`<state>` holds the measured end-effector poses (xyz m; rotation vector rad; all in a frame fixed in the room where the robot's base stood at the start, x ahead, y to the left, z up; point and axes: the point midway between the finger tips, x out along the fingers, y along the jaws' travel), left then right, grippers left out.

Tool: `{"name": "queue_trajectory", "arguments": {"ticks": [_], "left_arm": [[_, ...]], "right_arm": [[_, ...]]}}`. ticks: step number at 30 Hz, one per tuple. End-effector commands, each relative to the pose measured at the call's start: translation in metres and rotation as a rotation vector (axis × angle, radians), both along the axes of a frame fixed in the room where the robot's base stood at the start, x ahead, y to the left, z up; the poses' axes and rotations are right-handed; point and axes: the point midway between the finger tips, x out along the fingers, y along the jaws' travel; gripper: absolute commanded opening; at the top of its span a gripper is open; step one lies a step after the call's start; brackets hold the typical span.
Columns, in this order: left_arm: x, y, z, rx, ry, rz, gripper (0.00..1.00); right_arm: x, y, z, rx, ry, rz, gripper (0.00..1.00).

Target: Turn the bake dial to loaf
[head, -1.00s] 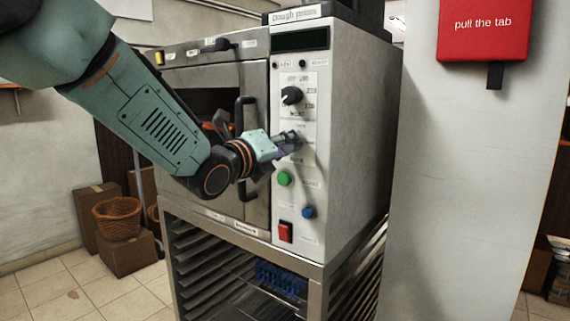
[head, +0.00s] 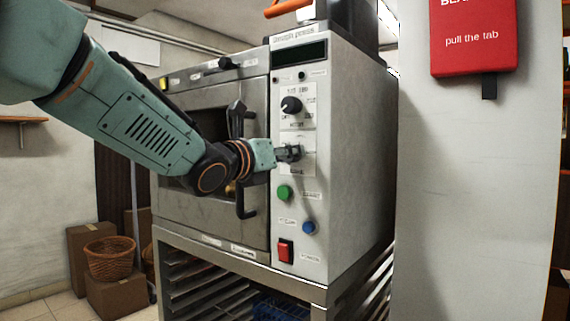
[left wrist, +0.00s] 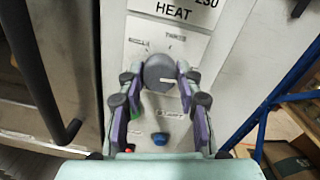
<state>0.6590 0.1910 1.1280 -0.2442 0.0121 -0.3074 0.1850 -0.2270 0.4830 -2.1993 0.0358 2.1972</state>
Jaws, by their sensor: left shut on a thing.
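The dial (left wrist: 159,72) is a round grey knob with a pale pointer line, on a white plate of the machine's front panel, below the HEAT label. In the left wrist view its pointer points roughly right. The small words around it are too blurred to read surely. My left gripper (left wrist: 160,84) is shut on this dial, one finger at each side of it. In the head view my left gripper (head: 290,153) reaches the panel from the left and mostly hides the dial. My right gripper is not in view.
Above is another black dial (head: 291,105); below are a green button (head: 284,193), a blue button (head: 308,228) and a red switch (head: 285,251). The door handle (head: 243,160) stands close behind my left arm. A pillar with a red sign (head: 472,38) stands right.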

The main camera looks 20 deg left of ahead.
Motion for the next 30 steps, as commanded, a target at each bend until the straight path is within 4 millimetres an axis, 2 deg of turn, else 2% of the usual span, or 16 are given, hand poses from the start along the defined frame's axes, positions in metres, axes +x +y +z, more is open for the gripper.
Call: {"name": "queue_trajectory", "arguments": {"ticks": [14, 15, 23, 30], "left_arm": [[0.0002, 0.0000, 0.0049, 0.011, -0.014, 0.000, 0.03], [0.0002, 0.0000, 0.0049, 0.011, -0.014, 0.000, 0.37], [0.0001, 0.0000, 0.0023, 0.011, -0.008, -0.001, 0.58], [0.0002, 0.0000, 0.0010, 0.011, -0.006, 0.000, 0.58]], "right_arm": [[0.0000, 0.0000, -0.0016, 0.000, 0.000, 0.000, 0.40], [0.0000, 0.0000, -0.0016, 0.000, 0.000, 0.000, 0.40], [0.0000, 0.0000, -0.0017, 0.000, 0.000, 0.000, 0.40], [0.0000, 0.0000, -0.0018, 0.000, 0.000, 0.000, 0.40]]}}
